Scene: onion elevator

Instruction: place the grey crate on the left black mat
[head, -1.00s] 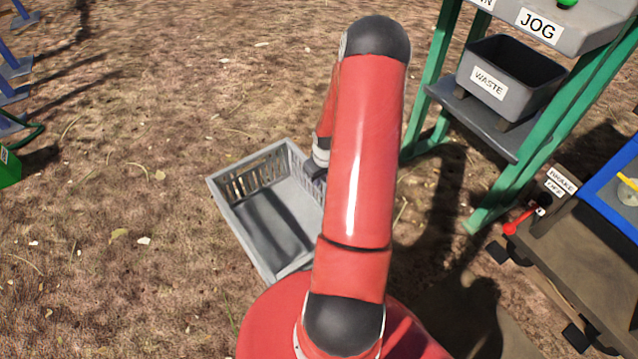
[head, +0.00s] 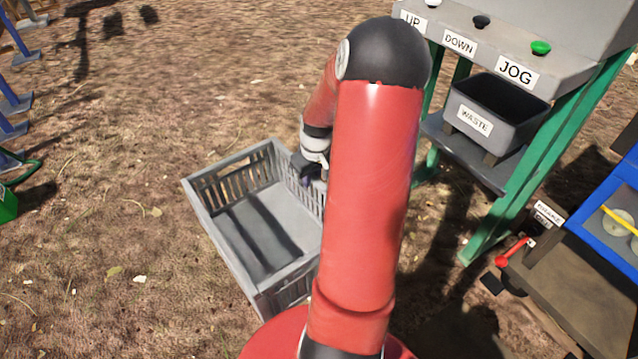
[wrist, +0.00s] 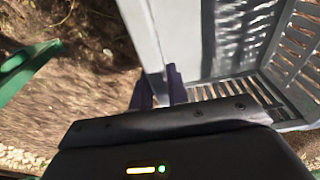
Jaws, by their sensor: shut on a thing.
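The grey crate (head: 268,220) is an empty, slatted, open-topped box to the left of my red arm in the head view, and its right part is hidden behind the arm. Its slatted wall also shows in the wrist view (wrist: 240,35). My gripper (head: 312,172) is at the crate's far right wall. In the wrist view my gripper's dark fingers (wrist: 158,88) straddle the crate's light grey rim, shut on it. The crate looks roughly level; its height over the ground is hard to tell. No black mat shows in either view.
A green-legged stand with a JOG panel (head: 515,71) and a grey WASTE bin (head: 497,115) is at the right. A blue-edged machine (head: 600,240) is at the lower right. Blue feet (head: 15,103) and a green object (head: 7,203) are at the left edge. Bare ground lies between.

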